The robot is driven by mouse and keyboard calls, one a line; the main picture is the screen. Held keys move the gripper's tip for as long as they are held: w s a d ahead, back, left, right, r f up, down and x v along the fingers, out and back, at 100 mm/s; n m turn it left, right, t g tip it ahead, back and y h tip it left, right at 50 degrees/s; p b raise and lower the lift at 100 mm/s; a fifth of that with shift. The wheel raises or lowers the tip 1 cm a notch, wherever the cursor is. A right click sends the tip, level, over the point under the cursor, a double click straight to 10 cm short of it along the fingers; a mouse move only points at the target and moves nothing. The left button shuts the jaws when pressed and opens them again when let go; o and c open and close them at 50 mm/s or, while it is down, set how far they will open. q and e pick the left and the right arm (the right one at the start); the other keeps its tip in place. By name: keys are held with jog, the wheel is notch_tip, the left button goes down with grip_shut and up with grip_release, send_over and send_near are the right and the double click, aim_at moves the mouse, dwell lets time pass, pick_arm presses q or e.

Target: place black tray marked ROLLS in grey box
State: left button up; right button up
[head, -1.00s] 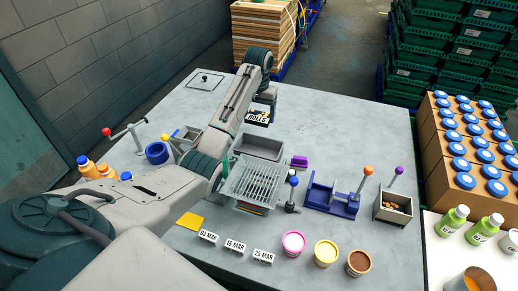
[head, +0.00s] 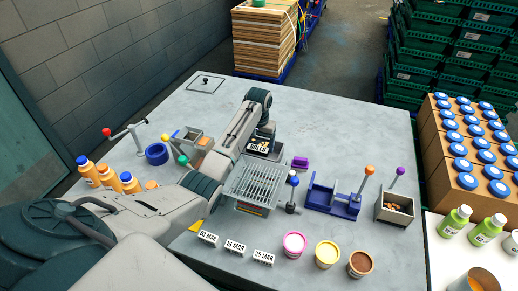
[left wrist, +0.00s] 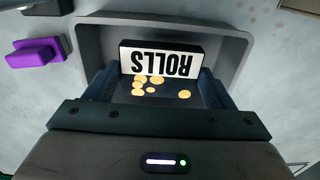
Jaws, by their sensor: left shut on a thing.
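The black tray marked ROLLS (head: 260,141) also shows in the left wrist view (left wrist: 162,58), with its white label upside down and several small golden round pieces in it. My left gripper (left wrist: 156,88) is shut on the tray, with a finger on each side. The grey box (left wrist: 237,47) surrounds the tray on the far side and both sides in the left wrist view. In the head view the box (head: 276,155) is partly hidden by my left arm and the tray. I cannot tell whether the tray touches the box floor. My right gripper is out of view.
A wire rack (head: 255,183) stands just in front of the grey box. A purple block (head: 300,163) lies to its right, also close by in the left wrist view (left wrist: 33,54). A blue fixture (head: 330,200) stands further right. The table behind the box is clear.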

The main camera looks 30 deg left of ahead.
aim_at(259, 146)
pick_arm(q)
notch_tip(259, 146, down, 4)
jog(key=shift+r+p, duration=0.1)
jog(key=shift+p, duration=0.4)
jog(key=o, duration=1.1)
notch_tip(259, 146, up, 11)
jog(key=b, duration=0.4)
jog(key=shift+r, duration=0.55)
jog(key=shift+s+f, duration=0.1)
